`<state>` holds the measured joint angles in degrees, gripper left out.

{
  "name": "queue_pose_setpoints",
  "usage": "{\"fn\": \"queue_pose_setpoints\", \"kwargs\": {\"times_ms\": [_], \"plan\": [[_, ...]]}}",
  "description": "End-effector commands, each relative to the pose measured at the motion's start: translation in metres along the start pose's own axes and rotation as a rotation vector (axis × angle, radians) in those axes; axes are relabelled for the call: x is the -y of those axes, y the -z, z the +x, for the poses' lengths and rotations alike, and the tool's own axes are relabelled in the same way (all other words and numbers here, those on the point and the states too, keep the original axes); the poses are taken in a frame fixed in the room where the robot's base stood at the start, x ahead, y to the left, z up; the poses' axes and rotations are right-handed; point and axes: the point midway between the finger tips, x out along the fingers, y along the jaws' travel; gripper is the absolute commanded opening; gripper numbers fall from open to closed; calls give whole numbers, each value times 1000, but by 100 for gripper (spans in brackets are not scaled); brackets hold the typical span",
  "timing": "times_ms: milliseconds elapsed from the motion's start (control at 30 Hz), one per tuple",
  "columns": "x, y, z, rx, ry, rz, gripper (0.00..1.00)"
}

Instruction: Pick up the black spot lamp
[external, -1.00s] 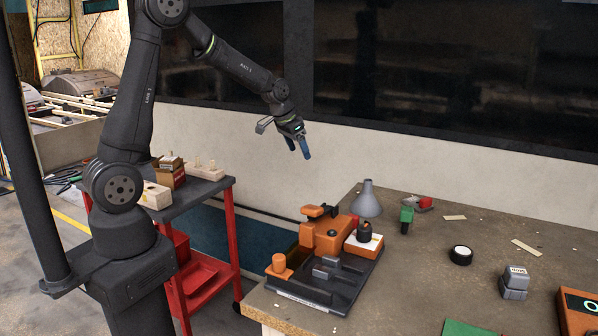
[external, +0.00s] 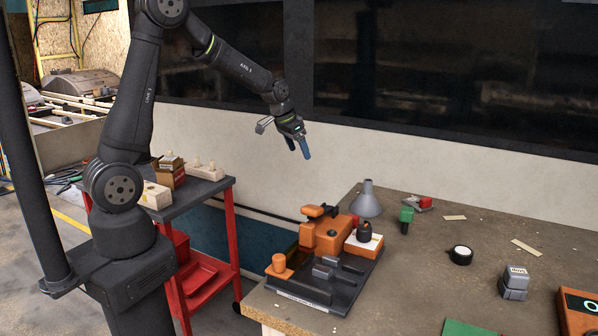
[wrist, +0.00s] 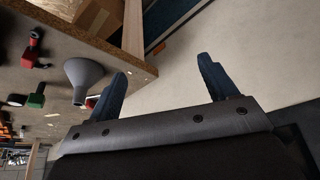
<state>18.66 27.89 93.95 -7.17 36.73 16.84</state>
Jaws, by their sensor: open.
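A short, round black piece with a pale face (external: 461,255) sits on the brown workbench, right of centre in the external view. It looks like the black spot lamp. My gripper (external: 299,148) hangs high above the left end of the bench, well left of this piece and apart from everything. Its two blue fingers are spread with nothing between them, as the wrist view (wrist: 162,66) also shows. In the wrist view I cannot tell for certain which dark object at the left is the lamp.
A grey funnel (external: 366,201) stands behind an orange and black machine (external: 326,236) at the bench's left end. A red cart (external: 231,240) stands left of the bench.

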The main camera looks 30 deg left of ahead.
Motion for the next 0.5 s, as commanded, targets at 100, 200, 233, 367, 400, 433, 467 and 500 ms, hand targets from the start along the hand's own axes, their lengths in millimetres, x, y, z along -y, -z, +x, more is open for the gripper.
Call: {"fn": "queue_pose_setpoints", "kwargs": {"times_ms": [100,200,233,367,400,433,467,500], "plan": [[0,0,0,0,0,0,73],[0,0,0,0,0,0,73],[0,0,0,0,0,0,73],[-1,1,0,0,-1,2,73],[-4,3,1,-1,-4,9,73],[-8,5,2,-2,-8,18,73],[-14,9,3,-2,-15,33,73],[-25,17,5,-5,-26,61,73]]}}
